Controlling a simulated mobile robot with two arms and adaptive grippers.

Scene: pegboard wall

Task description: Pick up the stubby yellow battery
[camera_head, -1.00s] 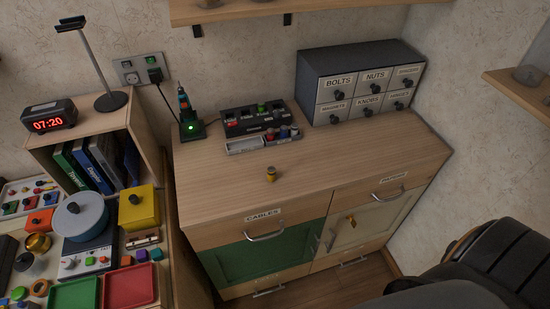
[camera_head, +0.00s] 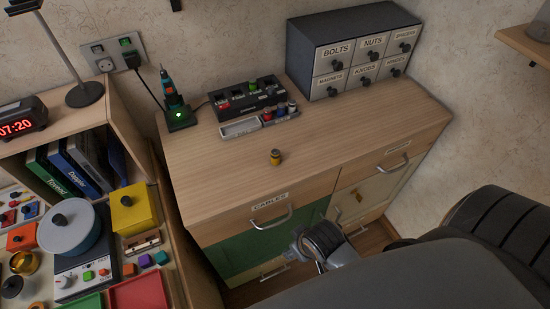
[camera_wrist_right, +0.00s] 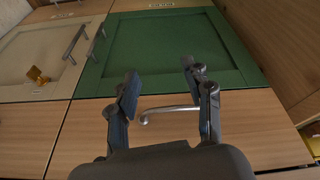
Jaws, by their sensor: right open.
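The stubby yellow battery (camera_head: 275,158) stands upright on the wooden cabinet top (camera_head: 215,180), near its front edge, with a darker upper end. Nothing touches it. My right arm comes in from the lower right in the head view. My right gripper (camera_wrist_right: 160,80) is open and empty in the wrist view, its two fingers apart in front of the green door (camera_wrist_right: 170,45) and a drawer handle (camera_wrist_right: 170,110). The gripper is below and in front of the cabinet top, apart from the battery. The battery is not in the wrist view. My left gripper is not in view.
Behind the battery are a grey tray (camera_head: 240,128), a black charger (camera_head: 232,104) with coloured cells, and a grey drawer unit (camera_head: 318,50). A screwdriver stands in a lit base (camera_head: 180,118). Wood around the battery is clear. The cabinet front has protruding handles (camera_head: 272,224).

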